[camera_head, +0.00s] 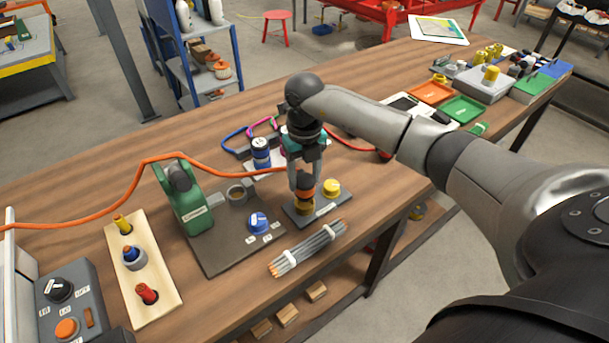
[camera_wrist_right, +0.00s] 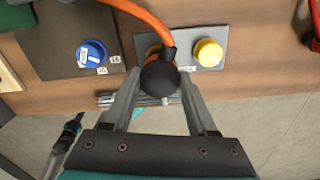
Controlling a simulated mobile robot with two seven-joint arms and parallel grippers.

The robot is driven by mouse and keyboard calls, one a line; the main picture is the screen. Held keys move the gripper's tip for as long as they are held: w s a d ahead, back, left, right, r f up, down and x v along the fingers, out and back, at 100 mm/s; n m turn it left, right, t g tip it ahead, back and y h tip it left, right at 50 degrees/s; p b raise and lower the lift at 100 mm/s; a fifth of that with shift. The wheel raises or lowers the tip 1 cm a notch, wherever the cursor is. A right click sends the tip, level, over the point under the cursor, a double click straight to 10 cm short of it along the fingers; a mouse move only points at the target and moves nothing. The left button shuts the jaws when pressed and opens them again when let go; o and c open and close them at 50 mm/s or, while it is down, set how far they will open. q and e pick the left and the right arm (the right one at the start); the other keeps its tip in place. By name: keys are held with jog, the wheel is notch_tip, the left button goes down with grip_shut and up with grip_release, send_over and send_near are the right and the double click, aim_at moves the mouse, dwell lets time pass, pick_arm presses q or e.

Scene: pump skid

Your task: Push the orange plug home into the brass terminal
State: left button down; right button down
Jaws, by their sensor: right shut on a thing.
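The orange plug (camera_head: 305,186) has an orange cable (camera_head: 135,166) that runs off to the left. My right gripper (camera_head: 304,180) points down and is shut on the plug. In the wrist view the plug (camera_wrist_right: 160,79) shows as a dark round back end between the fingers (camera_wrist_right: 159,95). The brass terminal (camera_head: 304,207) is directly below the plug on a small grey plate (camera_head: 322,206); only a sliver of the brass terminal (camera_wrist_right: 151,51) shows in the wrist view. I cannot tell how deep the plug sits in it. My left gripper is out of view.
A blue knob (camera_head: 258,222) and a green pump housing (camera_head: 185,198) stand on a dark plate to the left.

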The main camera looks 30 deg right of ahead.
dwell(0.3)
jog(key=shift+f+b, duration=1.2)
jog(key=shift+f, duration=0.6)
dwell(0.3)
jog(key=shift+c, duration=0.6)
grip_release()
notch_tip(320, 180, up, 15)
jog(key=p, duration=0.2)
jog(key=shift+r, duration=0.2)
jog(key=shift+s+f, duration=0.1)
